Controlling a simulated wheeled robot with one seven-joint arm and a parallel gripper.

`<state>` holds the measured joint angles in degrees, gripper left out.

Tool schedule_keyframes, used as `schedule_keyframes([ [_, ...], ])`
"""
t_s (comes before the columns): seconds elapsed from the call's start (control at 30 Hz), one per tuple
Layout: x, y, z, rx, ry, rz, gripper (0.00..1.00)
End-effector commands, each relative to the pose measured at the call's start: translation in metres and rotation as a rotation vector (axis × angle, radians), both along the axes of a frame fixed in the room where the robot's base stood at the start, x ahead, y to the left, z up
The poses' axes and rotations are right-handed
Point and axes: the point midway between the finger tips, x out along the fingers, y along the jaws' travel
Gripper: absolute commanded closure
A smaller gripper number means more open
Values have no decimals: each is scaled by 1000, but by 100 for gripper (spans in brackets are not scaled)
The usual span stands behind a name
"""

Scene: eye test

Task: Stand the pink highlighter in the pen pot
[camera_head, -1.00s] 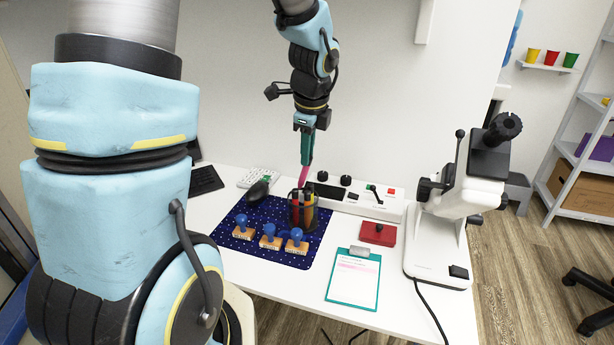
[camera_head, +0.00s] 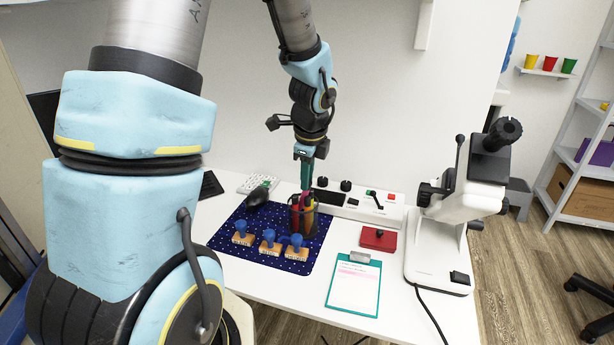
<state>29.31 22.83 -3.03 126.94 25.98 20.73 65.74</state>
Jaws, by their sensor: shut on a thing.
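My gripper (camera_head: 306,184) points down right above the pen pot and is shut on the pink highlighter (camera_head: 302,200). The highlighter is roughly upright, and its lower part is at or inside the mouth of the pot; I cannot tell how deep it sits. The dark pen pot (camera_head: 303,230) stands on the blue dotted mat (camera_head: 283,260) near its right edge. Red, orange and yellow pens show in the pot and partly hide the highlighter.
Several blue-handled stamps (camera_head: 269,241) stand in front of the pot. A dark object (camera_head: 258,195) lies behind left. A white control box (camera_head: 360,205) is close behind. A red box (camera_head: 379,239), a teal clipboard (camera_head: 353,286) and a white microscope (camera_head: 440,235) stand to the right.

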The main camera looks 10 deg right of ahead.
Motion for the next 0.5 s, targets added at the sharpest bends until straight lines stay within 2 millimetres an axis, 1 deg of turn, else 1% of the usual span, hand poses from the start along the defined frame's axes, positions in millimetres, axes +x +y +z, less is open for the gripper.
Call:
schedule_keyframes([
  [0.07,0,0,-4,1,1,0,100],
  [0.17,0,0,-4,0,0,0,100],
  [0.2,0,0,-3,0,0,0,80],
  [0.43,0,0,-3,0,0,0,55],
  [0.47,0,0,-3,0,0,0,52],
  [0.5,0,0,-3,0,0,0,52],
])
